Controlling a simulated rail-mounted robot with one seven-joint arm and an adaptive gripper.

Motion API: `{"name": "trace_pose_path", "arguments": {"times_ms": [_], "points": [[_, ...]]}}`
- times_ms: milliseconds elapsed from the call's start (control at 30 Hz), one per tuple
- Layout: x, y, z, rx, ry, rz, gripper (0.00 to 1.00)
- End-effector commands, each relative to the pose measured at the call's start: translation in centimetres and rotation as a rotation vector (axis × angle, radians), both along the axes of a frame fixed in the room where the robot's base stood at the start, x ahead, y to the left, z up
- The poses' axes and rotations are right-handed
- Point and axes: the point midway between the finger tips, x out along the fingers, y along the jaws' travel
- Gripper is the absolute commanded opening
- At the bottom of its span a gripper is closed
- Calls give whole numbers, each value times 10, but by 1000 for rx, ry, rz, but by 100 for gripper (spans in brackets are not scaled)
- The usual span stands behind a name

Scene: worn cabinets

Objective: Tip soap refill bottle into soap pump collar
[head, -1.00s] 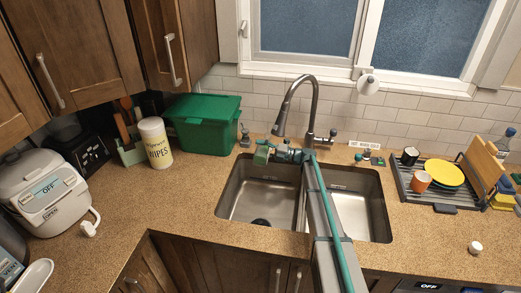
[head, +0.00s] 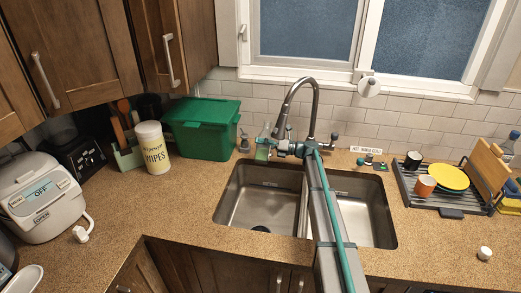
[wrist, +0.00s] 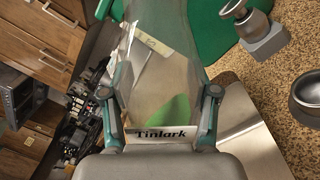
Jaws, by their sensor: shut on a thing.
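The soap refill bottle (wrist: 160,70) is clear, with a green patch inside and a "Tinlark" label. My gripper (wrist: 160,94) is shut on it, one finger on each side. In the head view the bottle (head: 263,150) shows small and pale green at the left end of my gripper (head: 275,149), above the back edge of the sink. The likely soap pump collar (head: 244,141) is a small grey fitting on the counter, left of the bottle and apart from it. In the wrist view this collar (wrist: 262,34) has a square base and stands at upper right.
A green bin (head: 203,130) stands left of the collar, beside a wipes canister (head: 153,149). The faucet (head: 315,105) rises close behind my gripper. The double sink (head: 245,205) lies below. A dish rack (head: 420,195) is at right.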

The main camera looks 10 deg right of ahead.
Motion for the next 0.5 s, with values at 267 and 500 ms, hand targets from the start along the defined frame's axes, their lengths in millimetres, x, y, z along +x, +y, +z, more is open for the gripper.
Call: {"name": "trace_pose_path", "arguments": {"times_ms": [267, 500], "points": [[15, -5, 8, -84, -228, 1, 0], [21, -8, 9, -114, -306, 0, 0]]}}
